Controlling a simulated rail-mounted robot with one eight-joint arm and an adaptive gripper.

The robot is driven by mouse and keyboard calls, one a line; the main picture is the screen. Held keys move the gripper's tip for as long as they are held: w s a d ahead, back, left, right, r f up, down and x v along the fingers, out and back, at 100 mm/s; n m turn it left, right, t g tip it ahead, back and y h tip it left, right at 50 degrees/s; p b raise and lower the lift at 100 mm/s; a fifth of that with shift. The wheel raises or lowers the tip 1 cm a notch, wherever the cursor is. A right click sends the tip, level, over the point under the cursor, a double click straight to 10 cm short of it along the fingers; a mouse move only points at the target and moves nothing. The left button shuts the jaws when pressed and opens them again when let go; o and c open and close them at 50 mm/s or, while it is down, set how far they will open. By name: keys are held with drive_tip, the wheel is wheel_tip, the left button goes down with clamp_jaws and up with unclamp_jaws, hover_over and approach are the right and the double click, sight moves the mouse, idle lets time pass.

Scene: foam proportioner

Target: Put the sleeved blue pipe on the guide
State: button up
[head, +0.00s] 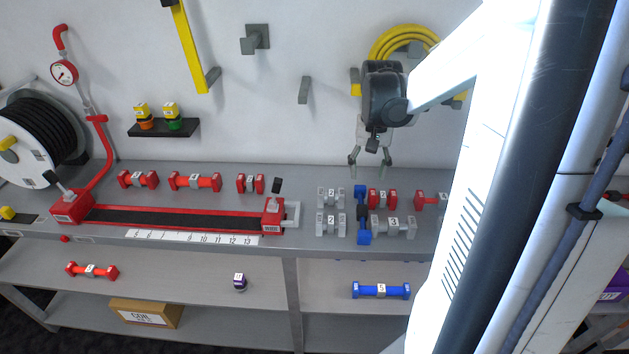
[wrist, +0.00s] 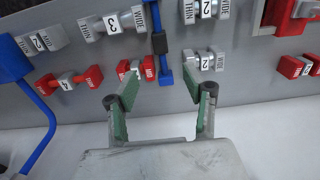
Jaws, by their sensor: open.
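The sleeved blue pipe (head: 363,232) lies on the bench among grey and red pipes, pointing front to back, with a black sleeve around its middle. In the wrist view the blue pipe (wrist: 164,68) runs up from between my fingertips, its black sleeve farther off. My gripper (head: 370,159) is open and empty above and behind the pipe; its green-padded fingers also show in the wrist view (wrist: 160,82). A long black track with red end blocks (head: 180,217), seemingly the guide, lies on the bench at left with a ruler along its front.
Numbered grey (head: 330,225) and red (head: 382,199) pipes lie close on both sides of the blue pipe. Another blue pipe (head: 381,291), marked 5, is on the lower shelf. Several red pipes sit behind the track. A yellow hose coil (head: 404,36) hangs on the wall behind my gripper.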

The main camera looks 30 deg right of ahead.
sight(362, 208)
wheel_tip(362, 208, down, 14)
drive_tip(key=shift+r, duration=0.1)
idle(0.7)
clamp_jaws()
